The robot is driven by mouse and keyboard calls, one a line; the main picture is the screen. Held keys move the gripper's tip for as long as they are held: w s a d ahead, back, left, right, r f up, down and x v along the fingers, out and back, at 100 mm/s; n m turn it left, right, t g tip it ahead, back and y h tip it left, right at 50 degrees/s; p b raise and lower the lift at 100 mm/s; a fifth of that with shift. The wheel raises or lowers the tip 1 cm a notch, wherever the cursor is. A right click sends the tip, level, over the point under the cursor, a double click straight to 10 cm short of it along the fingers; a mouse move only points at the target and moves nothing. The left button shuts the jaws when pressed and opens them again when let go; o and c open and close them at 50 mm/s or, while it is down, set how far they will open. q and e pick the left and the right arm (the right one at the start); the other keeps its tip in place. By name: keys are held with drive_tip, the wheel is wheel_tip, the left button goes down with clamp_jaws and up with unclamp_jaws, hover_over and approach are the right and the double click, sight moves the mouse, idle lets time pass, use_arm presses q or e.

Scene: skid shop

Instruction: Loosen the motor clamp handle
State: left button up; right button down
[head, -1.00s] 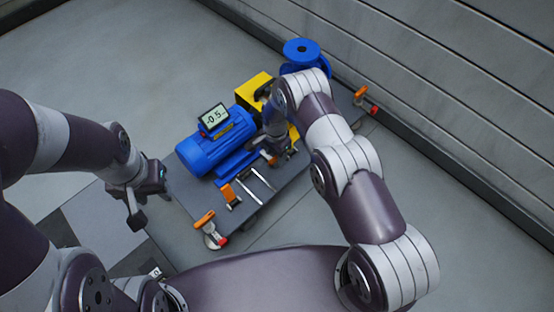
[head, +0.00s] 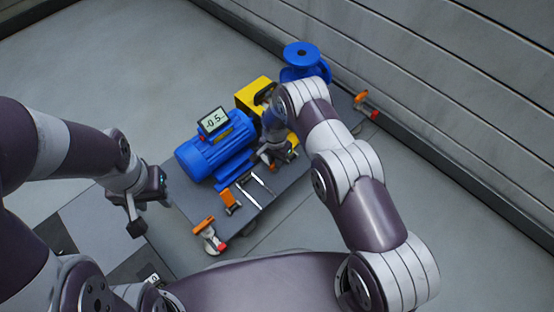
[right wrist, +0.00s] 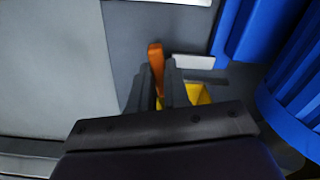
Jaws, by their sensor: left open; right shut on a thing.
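The blue motor (head: 216,148) sits on the grey skid, with a small display reading -0.5 (head: 214,120) on top. My right gripper (head: 268,158) is low at the motor's right end, beside the yellow part. In the right wrist view an orange clamp handle (right wrist: 156,62) stands between the fingers of my right gripper (right wrist: 158,90), which is shut on it. The handle's lower part is hidden by the fingers. Another orange handle (head: 229,198) shows at the motor's near side. My left gripper (head: 150,200) is open and empty, left of the skid.
The grey skid (head: 185,190) has orange-handled casters at its near corner (head: 204,226) and far right corner (head: 361,97). A yellow block (head: 257,90) and a blue pump (head: 302,65) stand behind. Two pale bars (head: 262,184) lie near the front. A panelled wall (head: 430,70) runs along the right.

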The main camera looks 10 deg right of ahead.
drive_tip(key=n, duration=0.3)
drive_tip(key=shift+n, duration=0.3)
drive_tip(key=n, duration=0.4)
drive_tip(key=shift+n, duration=1.9)
drive_tip(key=shift+b, duration=0.3)
drive_tip(key=n, duration=0.3)
drive_tip(key=c, duration=0.9)
unclamp_jaws()
